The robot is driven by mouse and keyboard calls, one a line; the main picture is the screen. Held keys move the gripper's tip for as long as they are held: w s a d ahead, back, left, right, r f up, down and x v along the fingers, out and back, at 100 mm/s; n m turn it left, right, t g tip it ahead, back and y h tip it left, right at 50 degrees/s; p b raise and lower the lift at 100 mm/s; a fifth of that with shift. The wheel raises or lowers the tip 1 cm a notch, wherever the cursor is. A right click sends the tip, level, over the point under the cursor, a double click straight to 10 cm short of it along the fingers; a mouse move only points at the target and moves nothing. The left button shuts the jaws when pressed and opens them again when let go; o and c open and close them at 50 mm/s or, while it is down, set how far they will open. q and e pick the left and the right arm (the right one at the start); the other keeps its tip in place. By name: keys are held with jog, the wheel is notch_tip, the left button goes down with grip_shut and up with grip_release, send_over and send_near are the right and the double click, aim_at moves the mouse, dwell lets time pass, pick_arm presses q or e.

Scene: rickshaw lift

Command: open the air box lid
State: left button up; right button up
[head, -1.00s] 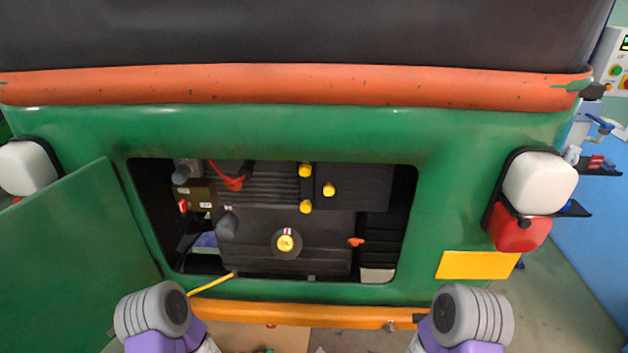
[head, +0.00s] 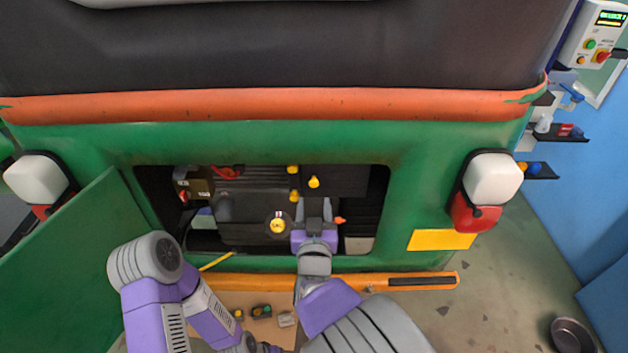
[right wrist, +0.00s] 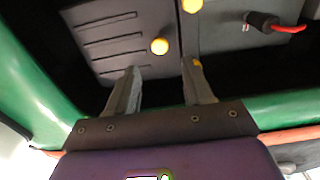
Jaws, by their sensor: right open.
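The open engine bay holds dark boxes. The ribbed dark box at its upper right (head: 352,181) looks like the air box, with a yellow knob (head: 314,182) at its left edge. Two more yellow clips (head: 293,182) line the seam left of it. In the upside-down right wrist view the slotted box (right wrist: 110,38) and yellow knob (right wrist: 159,46) lie beyond my fingers. My right gripper (head: 314,210) is in the bay opening, below the knob and right of the oil cap (head: 277,225). Its fingers (right wrist: 160,85) are apart with nothing between them. My left gripper is out of view.
The green door (head: 80,260) stands open at left. An orange bumper bar (head: 420,281) crosses below the bay. A yellow stick (head: 217,262) props near the lower left sill. The green bay rim surrounds my right gripper.

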aim_at(314, 185)
jog(key=w, duration=0.7)
jog(key=shift+w+f, duration=0.1)
grip_shut()
